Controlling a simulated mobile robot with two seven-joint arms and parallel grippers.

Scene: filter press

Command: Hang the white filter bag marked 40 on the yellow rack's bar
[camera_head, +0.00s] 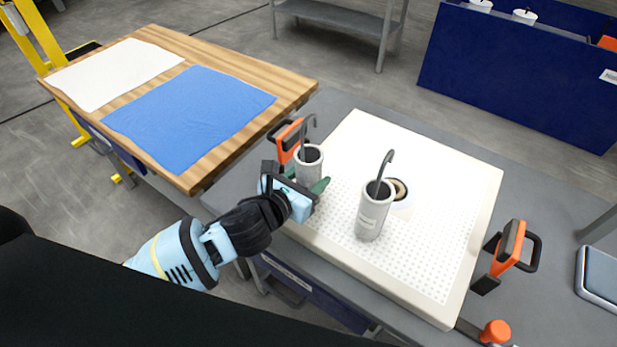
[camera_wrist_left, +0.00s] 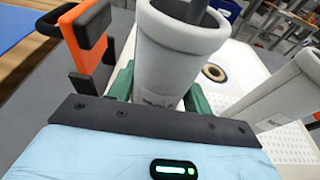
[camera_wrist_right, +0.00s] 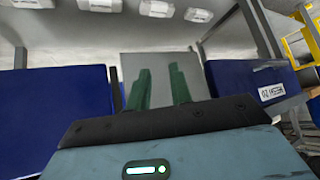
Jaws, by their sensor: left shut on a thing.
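Two pale grey-white cylindrical filter bags with dark hooks are at the white perforated tray (camera_head: 430,265). My left gripper (camera_head: 306,180) is shut around the left filter bag (camera_head: 309,162), near the tray's left edge; this bag also fills the middle of the left wrist view (camera_wrist_left: 180,50). The other filter bag (camera_head: 373,215) stands upright on the tray, its label too small to read. I cannot read which bag is marked 40. Yellow rack posts (camera_head: 42,38) show at the far left; the bar is not clear. My right gripper (camera_wrist_right: 160,85) is open and empty in its wrist view.
A wooden table (camera_head: 282,88) with a white cloth (camera_head: 115,72) and a blue cloth (camera_head: 190,115) stands left of the tray. Orange-black clamps (camera_head: 288,138) and (camera_head: 510,245) flank the tray. A round ring (camera_head: 399,190) lies behind the right bag. A blue bin (camera_head: 510,75) stands behind.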

